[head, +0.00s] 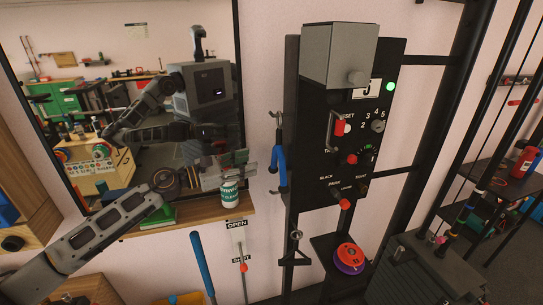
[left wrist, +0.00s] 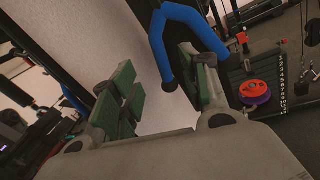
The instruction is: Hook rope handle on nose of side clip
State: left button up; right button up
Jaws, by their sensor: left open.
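The rope handle is a blue bent loop (head: 279,165) at the left side of the black panel. It also shows large in the left wrist view (left wrist: 190,14). A metal side clip (head: 277,118) sticks out from the panel's left edge near the top of the blue loop; its nose is too small to make out clearly. My left gripper (head: 246,165) is just left of the loop. In the left wrist view its green-padded fingers (left wrist: 165,92) are spread apart with nothing gripped, and the loop's end is beyond them, near the right finger. My right gripper is not in view.
A mirror (head: 240,100) hangs at the left, reflecting me. A small can (head: 230,194) stands on the wooden shelf (head: 190,225) under the gripper. The black control panel (head: 325,195) has protruding knobs and a grey box (head: 338,55).

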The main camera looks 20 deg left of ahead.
aim_at(278, 153)
pick_arm(q)
jog(key=p+x, duration=0.3)
jog(key=x, duration=0.6)
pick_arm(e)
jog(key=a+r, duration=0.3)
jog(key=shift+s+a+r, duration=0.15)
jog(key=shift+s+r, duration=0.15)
pick_arm(q)
jog(key=shift+c, duration=0.5)
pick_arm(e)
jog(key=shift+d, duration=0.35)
pick_arm(q)
grip_shut()
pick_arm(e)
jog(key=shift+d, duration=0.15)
